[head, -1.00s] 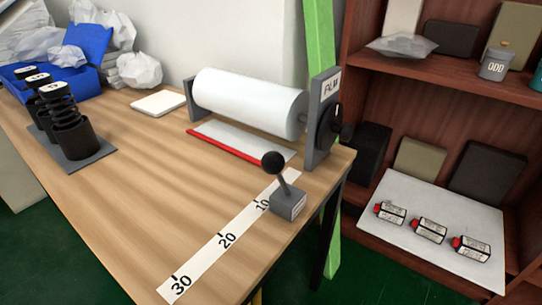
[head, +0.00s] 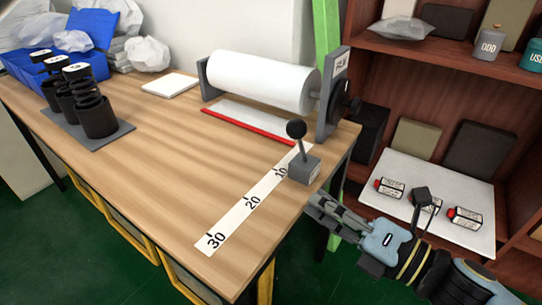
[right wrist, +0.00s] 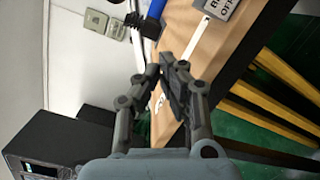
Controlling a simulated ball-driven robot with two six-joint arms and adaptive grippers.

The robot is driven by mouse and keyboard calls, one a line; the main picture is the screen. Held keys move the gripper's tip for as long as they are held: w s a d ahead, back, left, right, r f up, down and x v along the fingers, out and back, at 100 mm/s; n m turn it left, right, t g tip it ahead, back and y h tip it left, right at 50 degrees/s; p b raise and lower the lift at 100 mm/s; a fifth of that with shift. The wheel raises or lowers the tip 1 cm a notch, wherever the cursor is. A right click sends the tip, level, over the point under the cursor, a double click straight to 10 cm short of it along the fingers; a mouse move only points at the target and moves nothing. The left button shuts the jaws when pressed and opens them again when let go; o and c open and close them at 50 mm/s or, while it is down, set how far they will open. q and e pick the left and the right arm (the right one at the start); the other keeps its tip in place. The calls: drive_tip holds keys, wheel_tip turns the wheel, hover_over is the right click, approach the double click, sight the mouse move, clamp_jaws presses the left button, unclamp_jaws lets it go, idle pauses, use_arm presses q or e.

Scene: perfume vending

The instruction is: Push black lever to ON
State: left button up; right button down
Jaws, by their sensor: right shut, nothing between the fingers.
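The black lever (head: 297,131) has a round ball knob on a thin stem. It rises from a small grey block (head: 304,169) near the table's right edge and leans slightly left in the head view. My right gripper (head: 314,202) is shut and empty, below the grey block and just off the table edge, apart from the lever. In the right wrist view its fingers (right wrist: 163,82) are together. A grey labelled block (right wrist: 222,6) with "OFF" lettering is cut by the top edge there; the knob is not visible in that view. My left gripper is not in view.
A white ruler strip (head: 245,213) runs beside the block. A film roll (head: 262,79) on a stand (head: 332,95) is behind the lever. Black springs on a grey plate (head: 110,137) stand at left. A shelf holds small boxes on a white tray (head: 405,170).

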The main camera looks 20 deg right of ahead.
sight(300, 145)
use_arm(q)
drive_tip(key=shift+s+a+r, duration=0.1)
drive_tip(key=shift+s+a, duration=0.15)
use_arm(e)
drive_tip(key=shift+n+y, duration=0.7)
drive_tip(key=shift+n, duration=0.1)
drive_tip(key=r, duration=0.1)
drive_tip(key=s+a+r, duration=0.1)
drive_tip(key=a+r, duration=0.1)
drive_tip(key=r, duration=0.1)
drive_tip(key=shift+s, duration=0.3)
use_arm(q)
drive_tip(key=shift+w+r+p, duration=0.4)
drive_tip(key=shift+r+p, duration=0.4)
drive_tip(key=shift+p, duration=0.05)
use_arm(e)
drive_tip(key=w+a+r, duration=0.2)
drive_tip(key=w, duration=0.7)
drive_tip(key=shift+r, duration=0.2)
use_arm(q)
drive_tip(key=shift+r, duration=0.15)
